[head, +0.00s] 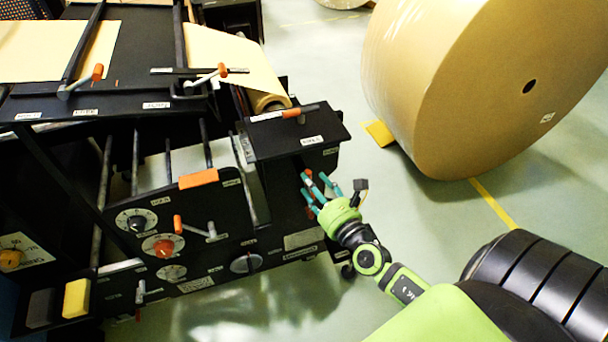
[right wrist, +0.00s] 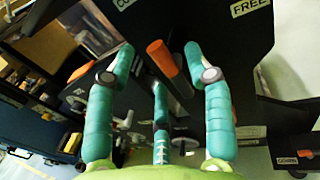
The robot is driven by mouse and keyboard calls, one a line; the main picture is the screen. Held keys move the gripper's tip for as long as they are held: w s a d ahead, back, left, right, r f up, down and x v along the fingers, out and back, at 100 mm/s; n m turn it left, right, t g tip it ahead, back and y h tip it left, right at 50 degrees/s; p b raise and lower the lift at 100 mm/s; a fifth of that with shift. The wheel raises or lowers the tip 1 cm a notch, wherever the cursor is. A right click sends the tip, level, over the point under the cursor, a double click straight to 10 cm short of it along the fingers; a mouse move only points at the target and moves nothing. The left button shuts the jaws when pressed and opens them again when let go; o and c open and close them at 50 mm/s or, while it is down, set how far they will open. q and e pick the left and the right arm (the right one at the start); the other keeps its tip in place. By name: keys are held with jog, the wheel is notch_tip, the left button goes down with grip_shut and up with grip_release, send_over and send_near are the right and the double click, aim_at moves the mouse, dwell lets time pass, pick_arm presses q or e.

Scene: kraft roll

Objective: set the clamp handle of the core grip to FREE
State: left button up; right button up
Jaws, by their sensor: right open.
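The clamp handle has an orange grip (right wrist: 163,57) and a grey shaft. In the right wrist view it stands between my spread fingers, tilted, with its tip up and left. A FREE label (right wrist: 250,7) is at upper right, and a partly cut-off label (right wrist: 124,3) starting with "CO" is at upper left. My right gripper (head: 322,187) has teal fingers and is open at the front of the black core grip housing (head: 290,135). It also shows in the right wrist view (right wrist: 160,70). I cannot tell whether a finger touches the handle. My left gripper is out of view.
Other orange-handled levers (head: 190,228) and dials (head: 165,247) are on the black machine panel at left. A large kraft roll (head: 450,90) stands at the right on a yellow wedge (head: 380,134). The floor between roll and machine is clear.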

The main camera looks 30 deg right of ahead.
jog(key=w, duration=0.3)
jog(key=shift+w, duration=0.25)
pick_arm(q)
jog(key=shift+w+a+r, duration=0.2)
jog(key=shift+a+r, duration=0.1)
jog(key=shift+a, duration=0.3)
pick_arm(e)
grip_shut()
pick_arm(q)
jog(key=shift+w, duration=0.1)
